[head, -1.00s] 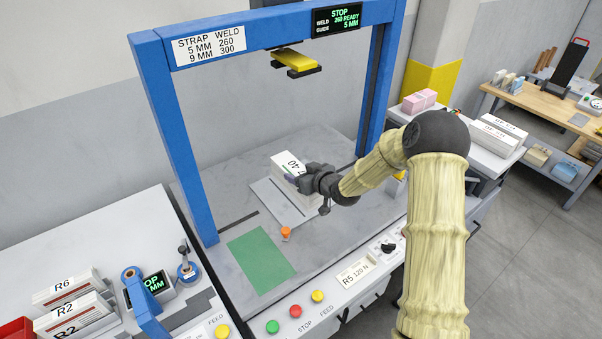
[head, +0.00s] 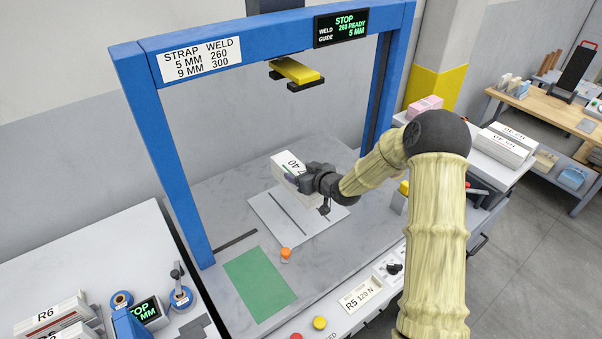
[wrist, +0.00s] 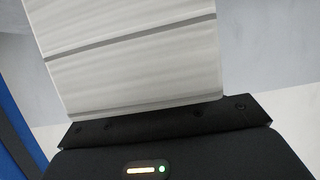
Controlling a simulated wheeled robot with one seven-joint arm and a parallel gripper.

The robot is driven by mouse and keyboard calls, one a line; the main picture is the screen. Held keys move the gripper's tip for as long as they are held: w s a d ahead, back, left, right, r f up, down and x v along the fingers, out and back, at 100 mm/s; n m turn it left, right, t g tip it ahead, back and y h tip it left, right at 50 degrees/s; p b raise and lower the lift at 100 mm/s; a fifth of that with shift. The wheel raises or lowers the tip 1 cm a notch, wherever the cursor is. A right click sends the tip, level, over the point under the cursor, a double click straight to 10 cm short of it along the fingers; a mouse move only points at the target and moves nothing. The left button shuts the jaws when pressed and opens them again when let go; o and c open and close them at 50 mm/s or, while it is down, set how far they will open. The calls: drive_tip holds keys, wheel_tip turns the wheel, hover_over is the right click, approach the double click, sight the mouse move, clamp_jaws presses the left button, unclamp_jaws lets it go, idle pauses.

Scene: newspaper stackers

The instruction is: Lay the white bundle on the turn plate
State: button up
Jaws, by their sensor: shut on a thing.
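The white bundle (head: 287,162), a thick stack with "40" printed on its top, is held by my gripper (head: 299,180) over the back part of the turn plate. My gripper is shut on its near side. In the wrist view the bundle's pale layered side (wrist: 135,70), crossed by dark lines, lies against the dark gripper body. The turn plate (head: 268,213) is a light grey square with a dark slot, on the grey machine table. The bundle hides its back right part. I cannot tell whether the bundle touches the plate.
A blue frame (head: 165,150) arches over the table, with a yellow-black head (head: 296,72) hanging from it. A green sheet (head: 258,284) and an orange knob (head: 285,253) are in front of the plate. Labelled bundles (head: 50,322) lie at lower left, and more (head: 505,145) at right.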

drive_tip(key=shift+f+b, duration=3.15)
drive_tip(key=shift+f, duration=0.6)
drive_tip(key=shift+w+f, duration=0.1)
drive_tip(key=shift+f, duration=0.05)
drive_tip(key=shift+d+f+b, duration=0.15)
drive_tip(key=shift+b, duration=0.15)
drive_tip(key=shift+f, duration=0.1)
